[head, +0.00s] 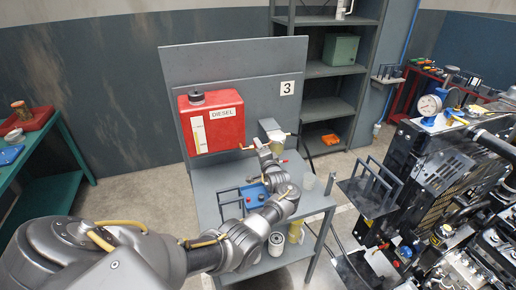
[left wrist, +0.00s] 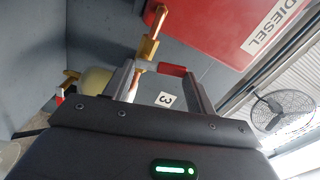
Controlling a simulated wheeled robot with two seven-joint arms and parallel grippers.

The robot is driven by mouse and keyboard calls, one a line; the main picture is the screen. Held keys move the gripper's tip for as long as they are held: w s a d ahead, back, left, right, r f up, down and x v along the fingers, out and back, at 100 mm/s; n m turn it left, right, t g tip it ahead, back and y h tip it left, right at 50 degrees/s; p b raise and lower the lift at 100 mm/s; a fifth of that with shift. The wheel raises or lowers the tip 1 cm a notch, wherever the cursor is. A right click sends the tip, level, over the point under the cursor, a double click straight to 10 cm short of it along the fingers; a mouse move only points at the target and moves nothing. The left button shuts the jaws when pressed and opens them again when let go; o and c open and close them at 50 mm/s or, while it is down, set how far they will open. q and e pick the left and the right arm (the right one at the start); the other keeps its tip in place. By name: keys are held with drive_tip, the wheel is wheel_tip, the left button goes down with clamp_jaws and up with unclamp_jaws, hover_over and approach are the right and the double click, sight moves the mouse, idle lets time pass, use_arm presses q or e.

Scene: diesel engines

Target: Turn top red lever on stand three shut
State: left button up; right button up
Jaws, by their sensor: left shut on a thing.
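Stand three (head: 205,182) is a grey bench with a back panel, marked by a white 3 plate (head: 287,88). A red DIESEL tank (head: 222,138) hangs on the panel; it also shows in the left wrist view (left wrist: 225,22). A brass valve (left wrist: 148,47) comes off the tank. The top red lever (left wrist: 172,69) lies between the fingers of my left gripper (left wrist: 163,88), which is shut on it. In the head view my left gripper (head: 262,146) is beside the tank's lower right corner, and the lever is mostly hidden there. My right gripper is not in view.
A pale filter bowl (left wrist: 95,82) with brass and red parts sits close beside the fingers. A black engine (head: 440,175) stands at right. Grey shelves (head: 330,85) are behind.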

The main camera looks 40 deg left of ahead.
use_arm(q)
drive_tip(key=shift+w+d+m, duration=0.15)
drive_tip(key=shift+m, duration=0.95)
drive_tip(key=o, duration=1)
drive_tip(key=b+v, duration=0.1)
drive_tip(key=v, duration=0.9)
drive_tip(key=shift+d+b, duration=0.35)
drive_tip(key=shift+f, duration=0.1)
